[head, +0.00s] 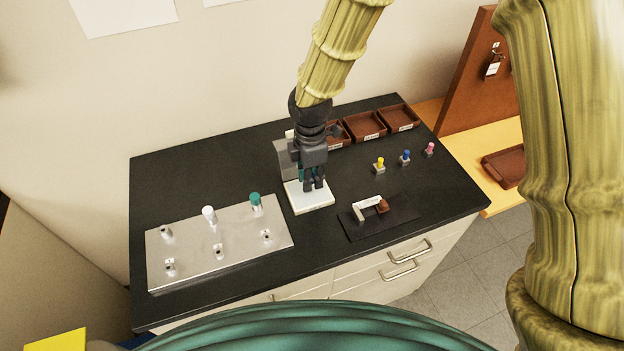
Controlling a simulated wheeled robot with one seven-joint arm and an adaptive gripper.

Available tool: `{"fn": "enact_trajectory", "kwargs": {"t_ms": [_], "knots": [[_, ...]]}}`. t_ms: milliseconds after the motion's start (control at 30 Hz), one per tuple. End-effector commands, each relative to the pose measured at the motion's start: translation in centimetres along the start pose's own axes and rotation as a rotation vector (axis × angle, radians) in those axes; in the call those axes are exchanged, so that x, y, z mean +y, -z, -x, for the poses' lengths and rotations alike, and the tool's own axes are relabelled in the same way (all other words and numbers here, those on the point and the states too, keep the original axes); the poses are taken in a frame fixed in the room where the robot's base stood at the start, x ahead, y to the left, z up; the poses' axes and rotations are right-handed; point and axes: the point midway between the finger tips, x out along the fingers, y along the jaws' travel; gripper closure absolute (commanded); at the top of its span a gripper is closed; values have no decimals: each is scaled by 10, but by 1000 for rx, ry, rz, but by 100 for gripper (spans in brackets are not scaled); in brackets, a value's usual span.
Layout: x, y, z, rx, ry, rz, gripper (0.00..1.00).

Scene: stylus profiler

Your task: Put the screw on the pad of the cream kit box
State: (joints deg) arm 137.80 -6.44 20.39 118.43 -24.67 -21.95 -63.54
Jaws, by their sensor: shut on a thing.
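My gripper (314,186) points down over a low, pale cream block (299,203) near the middle of the black bench top. A bit of teal shows between the gripper parts. I cannot tell whether the held thing touches the pad, and the pad itself is largely covered by the gripper.
A metal plate (190,262) at left carries a white-topped piece (209,214), a teal-topped piece (255,201) and several small fittings. A black mat (355,229) holds a white-and-brown device (368,208). Yellow (379,164), blue (405,156) and pink (429,148) pieces stand right. Brown trays (365,127) line the back.

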Motion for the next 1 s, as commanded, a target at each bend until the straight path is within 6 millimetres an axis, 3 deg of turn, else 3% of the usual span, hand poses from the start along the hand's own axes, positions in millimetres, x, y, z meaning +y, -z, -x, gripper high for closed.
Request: {"fn": "enact_trajectory", "kwargs": {"t_ms": [100,433,900,933,1000], "knots": [[10,-10,2,1,-1,-3,100],[7,-8,-32,0,0,0,100],[8,-8,-39,0,-1,0,100],[8,-8,-39,0,-2,-1,78],[8,-8,-38,0,-2,-1,65]]}}
